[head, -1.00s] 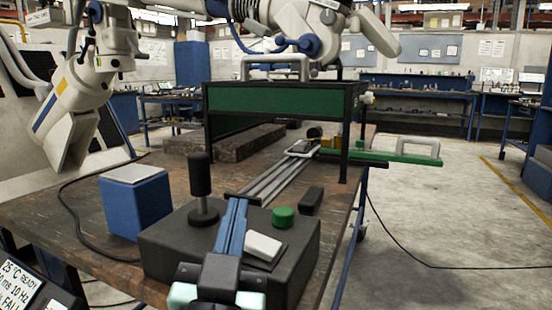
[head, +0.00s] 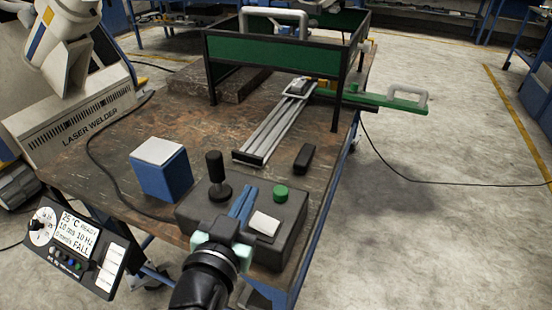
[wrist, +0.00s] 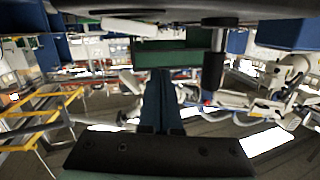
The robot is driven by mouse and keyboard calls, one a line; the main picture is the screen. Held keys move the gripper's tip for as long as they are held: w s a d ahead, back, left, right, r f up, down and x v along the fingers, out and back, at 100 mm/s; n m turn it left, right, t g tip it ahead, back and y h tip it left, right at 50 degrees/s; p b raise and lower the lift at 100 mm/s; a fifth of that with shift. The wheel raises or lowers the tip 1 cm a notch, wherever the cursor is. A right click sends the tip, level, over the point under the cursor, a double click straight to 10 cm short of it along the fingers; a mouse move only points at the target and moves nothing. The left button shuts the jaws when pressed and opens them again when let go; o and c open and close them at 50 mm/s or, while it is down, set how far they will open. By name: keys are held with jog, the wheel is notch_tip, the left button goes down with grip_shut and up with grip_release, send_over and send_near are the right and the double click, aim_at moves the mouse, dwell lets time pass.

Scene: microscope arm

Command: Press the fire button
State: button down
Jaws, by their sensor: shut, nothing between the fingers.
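A dark grey control box (head: 290,235) sits near the front edge of the table. It carries a round green button (head: 281,193), a white rocker-like key (head: 265,223) and a black joystick (head: 217,176). No label shows which of these is the fire button. My gripper (head: 248,190) is shut and empty, its blue fingers together, over the box between the joystick and the white key. In the wrist view the fingers (wrist: 160,104) point into open space. The joystick (wrist: 213,58) and white key (wrist: 130,26) show upside down there. I cannot tell whether the fingers touch the box.
A blue block (head: 160,178) with a pale top stands left of the box. A small black block (head: 305,158) and a metal rail (head: 270,128) lie behind it. A display panel (head: 75,245) is at lower left. A green-panelled frame (head: 250,58) stands farther back.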

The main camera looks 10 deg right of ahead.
jog(key=s+r+g+p, duration=0.1)
jog(key=s+p, duration=0.1)
jog(key=p, duration=0.4)
jog(key=s+r+g+h+p, duration=0.1)
jog(key=s+r+p, duration=0.1)
jog(key=p, duration=0.4)
jog(key=shift+s+d+r+h, duration=0.15)
jog(key=shift+d+r+h, duration=0.05)
jog(key=shift+h, duration=0.1)
jog(key=shift+d, duration=0.1)
jog(key=p, duration=0.1)
send_over(276, 206)
notch_tip(276, 206, down, 2)
jog(key=shift+f, duration=0.1)
notch_tip(276, 206, down, 3)
jog(key=shift+r, duration=0.1)
jog(key=shift+f, duration=0.7)
